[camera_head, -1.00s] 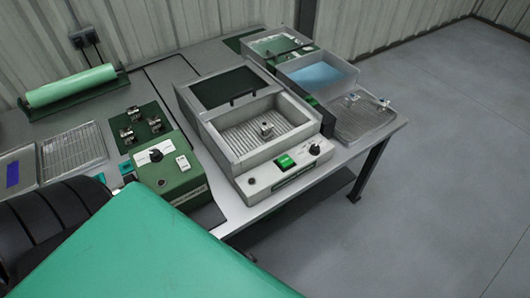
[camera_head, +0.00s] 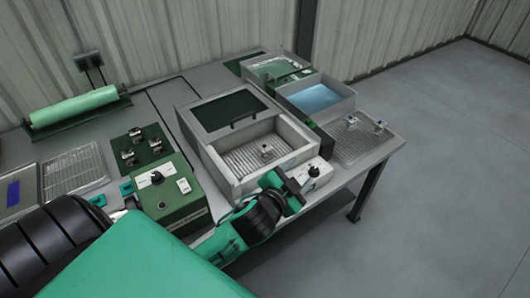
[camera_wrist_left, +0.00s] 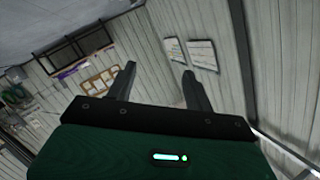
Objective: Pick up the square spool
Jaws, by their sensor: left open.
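Several small metal parts are in the head view, too small to tell which is the square spool. One metal part (camera_head: 267,152) stands on the ribbed floor of the open grey box unit (camera_head: 232,178). A few lie on a green mat (camera_head: 160,134) at the left. Two more small parts, one of them here (camera_head: 379,126), are on the mesh tray (camera_head: 352,152) at the right. My left gripper (camera_head: 296,186) is over the box unit's front panel, apart from these parts. In the left wrist view its two fingers (camera_wrist_left: 159,72) are spread and empty, with walls behind. My right gripper is not in view.
A green control box (camera_head: 172,202) stands left of the box unit. A blue-filled tray (camera_head: 320,98) and another green unit (camera_head: 280,72) stand at the back right. A green roll (camera_head: 75,106) and a wire rack (camera_head: 75,172) are at the left. Open floor lies right of the bench.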

